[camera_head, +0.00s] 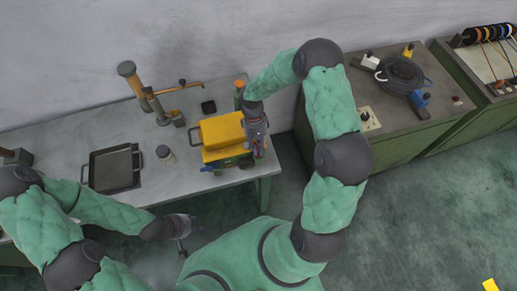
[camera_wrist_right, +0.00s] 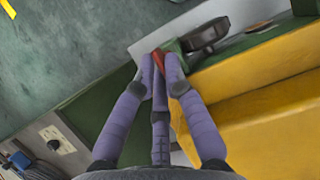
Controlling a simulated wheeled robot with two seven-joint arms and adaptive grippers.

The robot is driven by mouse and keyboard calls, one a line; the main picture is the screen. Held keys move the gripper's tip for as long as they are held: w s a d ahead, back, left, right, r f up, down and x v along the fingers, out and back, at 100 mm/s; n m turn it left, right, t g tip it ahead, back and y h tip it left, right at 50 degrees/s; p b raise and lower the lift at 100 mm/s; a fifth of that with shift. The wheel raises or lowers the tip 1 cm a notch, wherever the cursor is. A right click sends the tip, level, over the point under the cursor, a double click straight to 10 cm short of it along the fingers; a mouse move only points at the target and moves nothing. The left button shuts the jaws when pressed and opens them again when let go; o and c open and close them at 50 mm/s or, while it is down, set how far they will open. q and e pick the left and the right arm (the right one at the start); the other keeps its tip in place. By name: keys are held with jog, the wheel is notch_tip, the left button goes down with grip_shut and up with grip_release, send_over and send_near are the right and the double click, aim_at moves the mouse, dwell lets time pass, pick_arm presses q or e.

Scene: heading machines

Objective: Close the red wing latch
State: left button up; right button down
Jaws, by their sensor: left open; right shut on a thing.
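The red wing latch (camera_wrist_right: 159,59) shows as a small red piece between the fingertips of my right gripper (camera_wrist_right: 160,68) in the right wrist view. The fingers are shut on it and hide most of it. It sits at a green part beside a yellow box (camera_wrist_right: 262,110). In the head view the yellow box (camera_head: 221,130) stands on the grey table, and my right gripper (camera_head: 256,148) is at its right side. The latch cannot be made out there. My left gripper (camera_head: 183,228) is open and empty in front of the table, away from the box.
A dark tray (camera_head: 111,168) and a small jar (camera_head: 165,154) are on the table (camera_head: 90,135) left of the box. A green cabinet (camera_head: 395,140) with a coiled cable (camera_head: 398,74) stands to the right.

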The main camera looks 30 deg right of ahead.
jog(key=shift+s+a+f, duration=0.15)
jog(key=shift+s+f, duration=0.05)
jog(key=shift+s, duration=0.15)
jog(key=c, duration=1.3)
grip_release()
jog(key=shift+w+r, duration=0.2)
jog(key=shift+w, duration=0.05)
jog(key=shift+w+r, duration=0.1)
jog(key=shift+r, duration=0.1)
jog(key=v, duration=1.1)
jog(key=shift+w+r, duration=0.15)
